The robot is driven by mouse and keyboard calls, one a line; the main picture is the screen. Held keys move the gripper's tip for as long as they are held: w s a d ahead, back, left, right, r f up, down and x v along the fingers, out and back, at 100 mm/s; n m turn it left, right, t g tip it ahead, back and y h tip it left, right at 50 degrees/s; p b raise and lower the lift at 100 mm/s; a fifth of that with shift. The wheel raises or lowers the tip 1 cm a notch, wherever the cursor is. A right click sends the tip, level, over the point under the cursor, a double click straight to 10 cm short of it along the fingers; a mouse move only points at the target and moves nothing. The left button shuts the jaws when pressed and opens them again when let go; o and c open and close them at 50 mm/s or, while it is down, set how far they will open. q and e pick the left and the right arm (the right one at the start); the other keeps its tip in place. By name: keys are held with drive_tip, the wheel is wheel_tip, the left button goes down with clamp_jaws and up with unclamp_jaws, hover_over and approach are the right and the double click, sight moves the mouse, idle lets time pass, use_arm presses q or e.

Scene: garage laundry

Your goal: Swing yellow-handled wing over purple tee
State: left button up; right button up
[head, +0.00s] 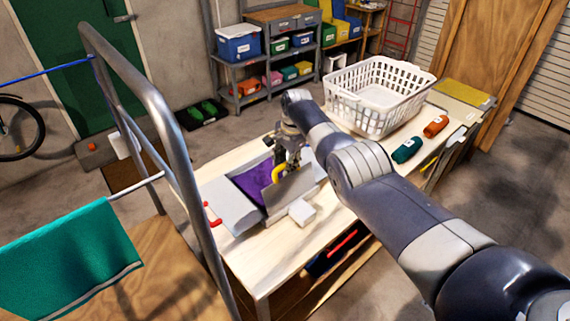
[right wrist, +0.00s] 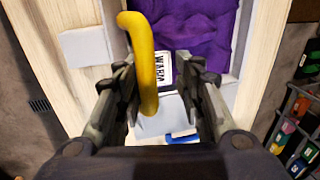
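A grey folding board (head: 222,203) lies on the workbench with the purple tee (head: 252,184) spread on it. The yellow handle (head: 278,173) stands by a grey wing (head: 292,188), which looks tilted up beside the tee. My right gripper (head: 287,157) is over the board at this handle. In the right wrist view, the yellow handle (right wrist: 146,65) passes between the fingers of my right gripper (right wrist: 157,75), nearer the left finger, with a gap at the right one. The purple tee (right wrist: 195,30) and a white printed label (right wrist: 164,68) show beyond. My left gripper is out of view.
A red handle (head: 212,214) is at the board's left. A small white block (head: 302,211) sits at the front. A white basket (head: 375,97), a green roll (head: 408,149) and an orange roll (head: 435,126) are farther right. A metal rail (head: 165,125) stands left.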

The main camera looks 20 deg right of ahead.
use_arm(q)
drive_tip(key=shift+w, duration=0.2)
use_arm(e)
drive_tip(key=shift+s+f, duration=0.15)
drive_tip(key=shift+f, duration=0.1)
drive_tip(key=shift+r, duration=0.7)
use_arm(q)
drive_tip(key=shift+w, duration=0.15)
use_arm(e)
wheel_tip(320, 180, up, 11)
drive_tip(key=s, duration=0.2)
drive_tip(key=shift+d+f, duration=0.15)
drive_tip(key=shift+d, duration=0.2)
